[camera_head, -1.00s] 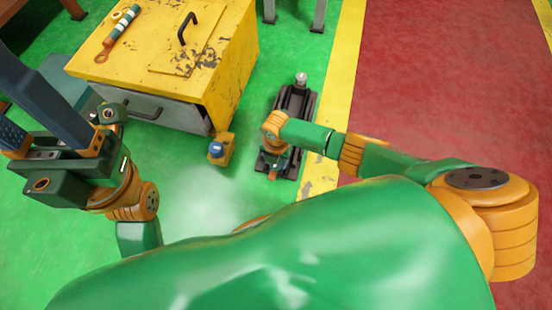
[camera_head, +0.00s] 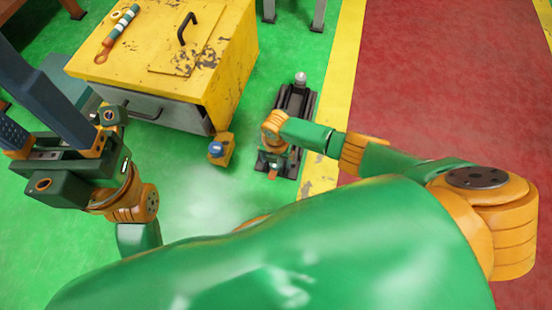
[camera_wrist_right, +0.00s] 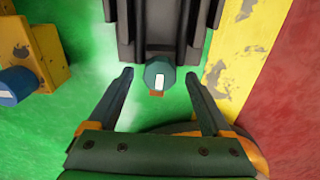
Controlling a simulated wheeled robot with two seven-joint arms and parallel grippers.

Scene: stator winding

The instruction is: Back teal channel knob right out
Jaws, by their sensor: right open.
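The teal knob (camera_wrist_right: 160,74) is at the near end of a dark channel fixture (camera_wrist_right: 160,28) in the right wrist view. It has a white mark on its face and a small orange piece below it. My right gripper (camera_wrist_right: 159,77) is open, with one finger on each side of the knob and visible gaps between. In the head view the fixture (camera_head: 296,103) lies on the floor, its near end partly hidden by my right wrist. My left gripper (camera_head: 40,118) is at the left, its dark fingers apart and empty, with one tip cut off by the frame.
A worn yellow cabinet (camera_head: 228,75) with a grey drawer stands left of the fixture. A small yellow box (camera_head: 224,155) with a blue knob (camera_head: 216,150) is between them; its blue knob (camera_wrist_right: 17,86) also shows in the wrist view. A striped tool (camera_head: 120,28) lies on the cabinet.

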